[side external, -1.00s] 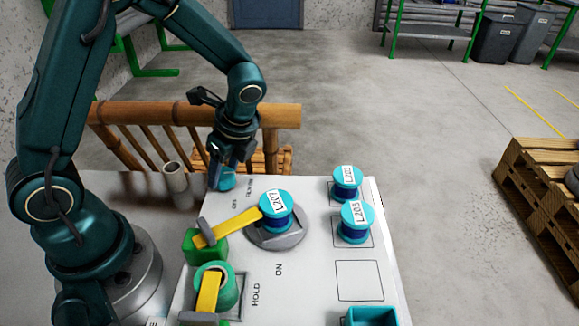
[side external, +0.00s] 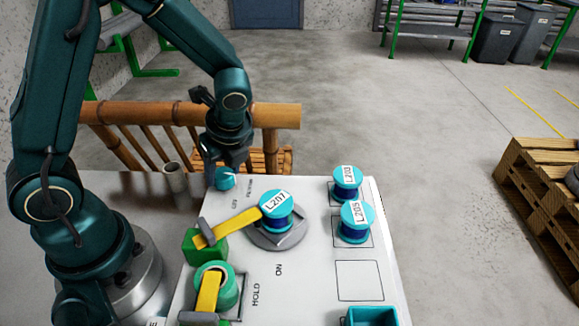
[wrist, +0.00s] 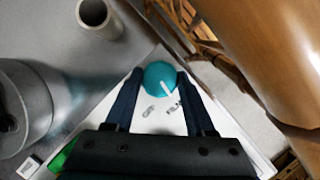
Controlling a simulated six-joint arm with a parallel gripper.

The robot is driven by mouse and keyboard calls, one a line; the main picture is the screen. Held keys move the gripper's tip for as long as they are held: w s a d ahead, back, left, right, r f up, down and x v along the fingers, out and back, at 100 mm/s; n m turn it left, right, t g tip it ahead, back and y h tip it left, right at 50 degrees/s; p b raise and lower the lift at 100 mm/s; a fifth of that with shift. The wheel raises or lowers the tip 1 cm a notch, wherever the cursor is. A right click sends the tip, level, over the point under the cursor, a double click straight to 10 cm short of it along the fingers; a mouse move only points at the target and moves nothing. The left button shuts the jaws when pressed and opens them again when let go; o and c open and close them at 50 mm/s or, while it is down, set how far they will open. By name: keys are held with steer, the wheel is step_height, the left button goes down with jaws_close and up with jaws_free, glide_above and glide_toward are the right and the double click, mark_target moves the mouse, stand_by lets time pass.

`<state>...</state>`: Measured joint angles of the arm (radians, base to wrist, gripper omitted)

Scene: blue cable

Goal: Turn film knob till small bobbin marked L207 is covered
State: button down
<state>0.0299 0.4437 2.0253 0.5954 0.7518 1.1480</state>
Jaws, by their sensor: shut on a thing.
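The teal film knob (side external: 224,181) sits at the far left corner of the white panel, with a white pointer mark on its top. My gripper (side external: 228,168) is over it from above. In the wrist view the knob (wrist: 158,74) lies between my two dark fingers, and my gripper (wrist: 160,80) is shut on it. The blue bobbin marked L207 (side external: 276,218) stands upright on a grey mount (side external: 272,240). A yellow film strip (side external: 232,228) runs from a green block (side external: 204,246) to its left side. Its label and most of its blue side show.
Bobbins L203 (side external: 347,190) and L205 (side external: 356,228) stand in outlined squares on the right. A green spool (side external: 228,290) with another yellow strip is at the front left. A bamboo railing (side external: 270,116) runs behind my gripper. A grey tube (side external: 174,178) stands left of the knob.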

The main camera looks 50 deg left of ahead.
steer(key=c, duration=0.5)
jaws_free()
steer(key=shift+v, duration=2.65)
steer(key=shift+w+a+r, duration=0.1)
steer(key=shift+w+r, duration=0.05)
steer(key=shift+r, duration=0.1)
steer(key=s+d+r+n+t+h, duration=0.1)
steer(key=s+d+r+n, duration=0.1)
steer(key=n, duration=0.4)
steer(key=s+d+r+n+t+h, duration=0.2)
steer(key=s+r+n, duration=0.1)
steer(key=n, duration=0.3)
steer(key=s+d+r+n+t+h, duration=0.1)
steer(key=s+d+r+n+t, duration=0.1)
steer(key=n, duration=0.4)
steer(key=shift+s+d+r+n+h, duration=0.15)
steer(key=shift+s+r+n+h, duration=0.2)
steer(key=shift+s+r, duration=0.4)
